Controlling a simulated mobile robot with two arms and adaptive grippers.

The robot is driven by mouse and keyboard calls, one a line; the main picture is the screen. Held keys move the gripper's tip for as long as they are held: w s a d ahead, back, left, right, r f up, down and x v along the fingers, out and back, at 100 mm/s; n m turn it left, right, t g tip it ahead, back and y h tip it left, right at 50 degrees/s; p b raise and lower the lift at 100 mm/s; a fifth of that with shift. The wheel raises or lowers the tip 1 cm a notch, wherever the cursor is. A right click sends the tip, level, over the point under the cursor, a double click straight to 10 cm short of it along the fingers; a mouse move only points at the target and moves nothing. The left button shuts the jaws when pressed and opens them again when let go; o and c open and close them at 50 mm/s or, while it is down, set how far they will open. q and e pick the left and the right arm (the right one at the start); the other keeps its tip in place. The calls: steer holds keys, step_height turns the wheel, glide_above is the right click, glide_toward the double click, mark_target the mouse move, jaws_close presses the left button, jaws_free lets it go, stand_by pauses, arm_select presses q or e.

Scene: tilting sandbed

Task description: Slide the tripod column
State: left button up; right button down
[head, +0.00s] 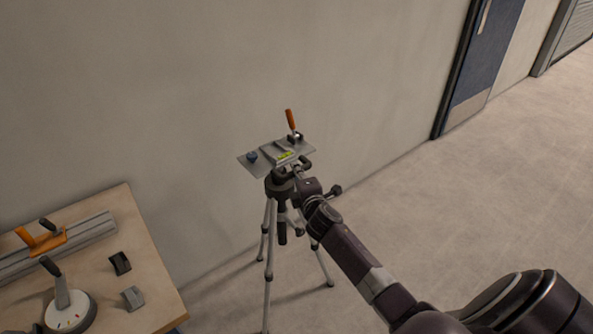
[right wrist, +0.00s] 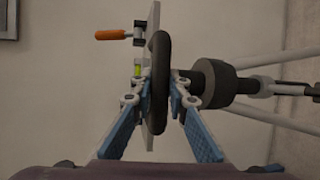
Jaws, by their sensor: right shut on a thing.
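The tripod (head: 268,245) stands upright on the floor near the wall, its legs spread. A flat grey plate (head: 255,167) with an orange-handled lever (head: 290,119) and a yellow-green level tops it. My right gripper (head: 300,177) is at the tripod's head, just under the plate. In the right wrist view its two blue-padded fingers (right wrist: 162,92) are shut on a dark ring (right wrist: 158,60) below the plate. The black tripod hub (right wrist: 213,82) lies to the right of the ring in that view. The column itself is mostly hidden. My left gripper is not in view.
A wooden table (head: 125,215) stands at the lower left. It carries a grey rail with an orange piece (head: 45,243), a round white dial with a lever (head: 68,312) and two small dark blocks. The wall is close behind the tripod. The floor to the right is clear.

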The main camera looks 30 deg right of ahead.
steer(key=shift+s+f, duration=0.15)
steer(key=shift+f, duration=0.7)
steer(key=shift+r, duration=0.1)
steer(key=c, duration=2)
jaws_free()
steer(key=shift+o, duration=0.8)
steer(key=shift+r, duration=0.25)
steer(key=v, duration=1.2)
steer(key=shift+a+f, duration=0.1)
steer(key=shift+f, duration=0.05)
